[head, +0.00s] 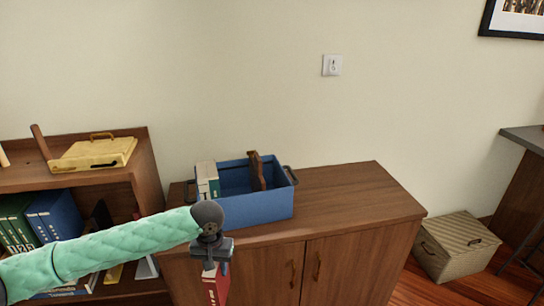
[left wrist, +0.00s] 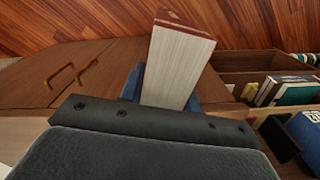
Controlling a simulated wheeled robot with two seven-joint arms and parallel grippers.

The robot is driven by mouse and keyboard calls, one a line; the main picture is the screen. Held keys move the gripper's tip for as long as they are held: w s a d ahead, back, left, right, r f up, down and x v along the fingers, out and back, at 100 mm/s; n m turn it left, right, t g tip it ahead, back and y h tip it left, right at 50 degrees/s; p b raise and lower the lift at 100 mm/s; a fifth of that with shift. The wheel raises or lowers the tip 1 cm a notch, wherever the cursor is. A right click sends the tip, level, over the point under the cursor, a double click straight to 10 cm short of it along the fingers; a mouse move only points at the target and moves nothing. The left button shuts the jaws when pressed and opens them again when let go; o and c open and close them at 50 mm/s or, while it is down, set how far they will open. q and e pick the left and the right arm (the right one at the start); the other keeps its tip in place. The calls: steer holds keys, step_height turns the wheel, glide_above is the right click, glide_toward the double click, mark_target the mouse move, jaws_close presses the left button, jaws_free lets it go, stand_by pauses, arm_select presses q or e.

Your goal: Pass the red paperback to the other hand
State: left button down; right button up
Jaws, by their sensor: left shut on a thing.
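The red paperback (head: 216,286) hangs below my left gripper (head: 212,264) in the head view, in front of the cabinet's left side. Its red cover shows there, and its lower end is cut off by the picture's edge. In the left wrist view, the paperback (left wrist: 178,66) shows its pale page edges and a strip of red cover at the far end. My left gripper (left wrist: 160,102) is shut on it; the fingertips are mostly hidden behind the dark gripper body. My right gripper is in neither view.
A brown cabinet (head: 350,203) carries a blue bin (head: 262,208) with several books and a brown divider. A bookshelf (head: 145,175) with books and a yellow case (head: 95,153) stands at left. A woven box (head: 457,247) sits on the floor at right. The cabinet top's right part is clear.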

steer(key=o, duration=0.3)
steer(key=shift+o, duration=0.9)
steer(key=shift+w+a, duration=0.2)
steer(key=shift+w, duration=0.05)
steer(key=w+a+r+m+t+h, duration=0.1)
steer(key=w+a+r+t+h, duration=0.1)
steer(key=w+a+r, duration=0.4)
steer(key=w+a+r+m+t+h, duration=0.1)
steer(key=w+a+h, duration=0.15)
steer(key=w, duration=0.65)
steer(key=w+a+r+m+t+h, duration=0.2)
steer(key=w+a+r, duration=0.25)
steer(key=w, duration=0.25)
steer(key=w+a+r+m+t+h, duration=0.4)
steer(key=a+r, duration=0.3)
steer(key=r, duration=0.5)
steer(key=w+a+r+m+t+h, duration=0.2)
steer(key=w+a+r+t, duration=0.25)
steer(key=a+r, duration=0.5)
arm_select(q)
steer(key=w+d+r+m, duration=0.8)
steer(key=w+d+r, duration=0.5)
steer(key=d+r, duration=0.3)
steer(key=shift+d, duration=0.65)
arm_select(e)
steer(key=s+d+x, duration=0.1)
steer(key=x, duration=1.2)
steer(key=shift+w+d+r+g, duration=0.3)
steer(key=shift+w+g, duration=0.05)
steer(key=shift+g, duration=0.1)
